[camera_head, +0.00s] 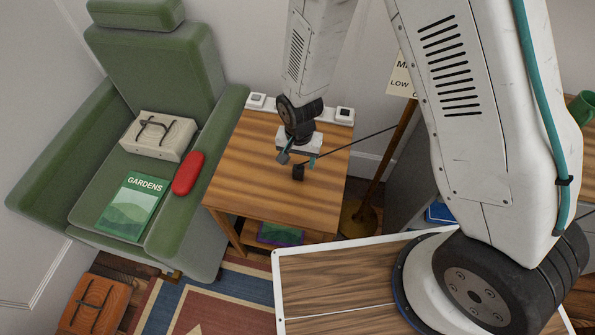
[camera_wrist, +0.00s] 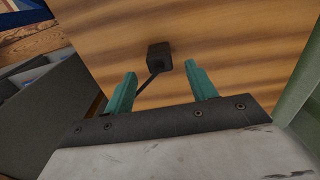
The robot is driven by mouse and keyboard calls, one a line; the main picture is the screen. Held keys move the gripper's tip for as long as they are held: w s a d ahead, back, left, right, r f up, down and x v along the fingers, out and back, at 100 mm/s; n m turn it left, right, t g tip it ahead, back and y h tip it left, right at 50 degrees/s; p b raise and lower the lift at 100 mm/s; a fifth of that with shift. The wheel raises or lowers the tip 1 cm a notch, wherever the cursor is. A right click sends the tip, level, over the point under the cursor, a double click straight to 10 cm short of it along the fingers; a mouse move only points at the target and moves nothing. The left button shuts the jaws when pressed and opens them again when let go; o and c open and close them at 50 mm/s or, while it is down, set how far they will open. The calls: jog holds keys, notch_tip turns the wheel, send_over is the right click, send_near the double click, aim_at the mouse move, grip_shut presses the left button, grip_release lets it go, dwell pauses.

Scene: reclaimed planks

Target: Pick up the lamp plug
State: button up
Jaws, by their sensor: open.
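The lamp plug is a small black block (camera_head: 298,173) on the wooden side table (camera_head: 235,195). It also shows in the wrist view (camera_wrist: 158,55). A dark cord runs from it between my fingers, and in the head view it passes right towards the lamp's pole. My gripper (camera_head: 298,158) is above the table close to the plug. In the wrist view my gripper's teal fingers (camera_wrist: 161,72) are open and apart. The plug lies just beyond the fingertips, roughly centred between them. I cannot tell the height gap.
A white power strip (camera_head: 257,101) runs along the table's back edge, partly behind my arm. A green armchair (camera_head: 195,225) holding a book, a red case and a cream box stands left. The brass lamp base (camera_head: 360,220) is right of the table. The tabletop's front is clear.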

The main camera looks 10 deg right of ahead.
aim_at(298, 167)
jog(key=shift+s+f, duration=0.1)
jog(key=shift+f, duration=1.9)
jog(key=c, duration=1.1)
jog(key=shift+o, duration=0.2)
jog(key=shift+r, duration=0.1)
